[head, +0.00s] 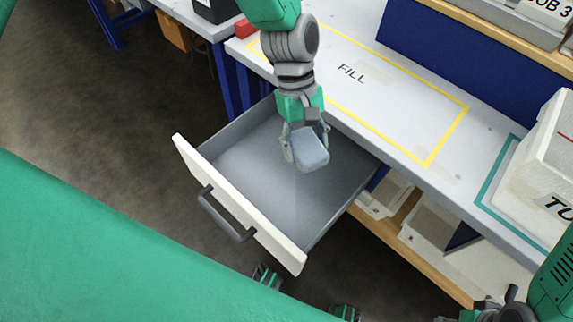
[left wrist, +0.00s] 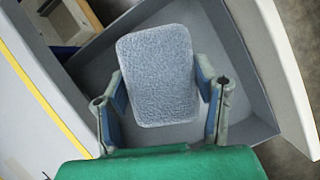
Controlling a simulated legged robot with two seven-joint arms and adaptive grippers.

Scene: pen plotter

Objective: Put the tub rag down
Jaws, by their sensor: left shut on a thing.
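The rag (head: 312,152) is a light grey-blue block with rounded corners. My left gripper (head: 306,142) is shut on it, with a finger on either side. In the left wrist view the rag (left wrist: 158,75) shows a rough, towel-like face between the two fingers. Gripper and rag are over the open grey drawer (head: 240,165). I cannot tell how high above its floor the rag is. A dark part of my right arm (head: 490,305) shows at the lower right corner, and its fingers are unclear.
The drawer's white front (head: 240,205) has a dark handle (head: 222,215). The worktop (head: 400,100) carries an empty yellow outline marked FILL. A white tub (head: 550,160) stands at the right by a teal outline. White bins (head: 430,225) sit on the shelf below.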

